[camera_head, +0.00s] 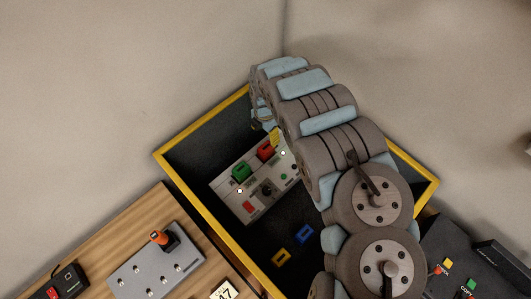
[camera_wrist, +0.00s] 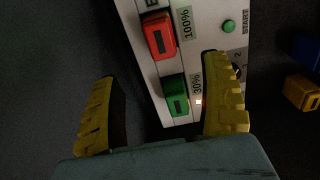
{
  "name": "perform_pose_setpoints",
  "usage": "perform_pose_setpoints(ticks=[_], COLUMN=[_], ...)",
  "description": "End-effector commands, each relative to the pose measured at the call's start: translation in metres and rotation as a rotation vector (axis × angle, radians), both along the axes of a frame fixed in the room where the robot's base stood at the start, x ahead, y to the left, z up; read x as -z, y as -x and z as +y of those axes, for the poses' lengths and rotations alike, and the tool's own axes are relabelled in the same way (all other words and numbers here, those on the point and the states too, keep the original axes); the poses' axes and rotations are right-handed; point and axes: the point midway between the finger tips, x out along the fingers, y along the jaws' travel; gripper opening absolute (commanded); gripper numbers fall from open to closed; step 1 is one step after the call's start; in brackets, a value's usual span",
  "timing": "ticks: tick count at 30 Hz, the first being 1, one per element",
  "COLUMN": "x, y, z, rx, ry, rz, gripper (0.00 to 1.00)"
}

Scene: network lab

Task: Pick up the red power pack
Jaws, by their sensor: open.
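The red power pack (camera_head: 265,151) sits upright in a light grey panel (camera_head: 239,209) inside a yellow-rimmed dark bin. In the wrist view the red pack (camera_wrist: 159,36) is at the top centre, beside a "100%" label. A green pack (camera_head: 241,172) sits beside it on the panel; in the wrist view the green pack (camera_wrist: 176,95) lies between my yellow fingers, beside a "30%" label. My gripper (camera_wrist: 163,88) is open and empty, its fingertips nearer the green pack than the red one. In the head view my arm mostly hides the gripper.
The bin (camera_head: 207,202) has raised yellow rims. A yellow block (camera_head: 280,257) and a blue block (camera_head: 306,234) lie on its floor. A wooden table (camera_head: 105,243) with a grey switch box (camera_head: 157,264) is at left. A dark console (camera_head: 452,254) is at right.

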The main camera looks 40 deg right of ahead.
Motion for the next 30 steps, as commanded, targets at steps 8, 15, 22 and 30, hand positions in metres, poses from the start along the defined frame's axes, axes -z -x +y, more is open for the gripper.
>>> perform_pose_setpoints(ticks=[8, 15, 22, 30], x=[0.039, 0.064, 0.071, 0.090], y=[-0.001, -0.001, -0.001, 0.001], z=[0.001, 0.001, -0.001, -0.003], rx=[-0.001, -0.002, -0.001, 0.000], ry=[-0.002, -0.001, 0.001, 0.000], rz=[-0.002, -0.002, -0.003, -0.002], gripper=[0.78, 0.78, 0.78, 0.78])
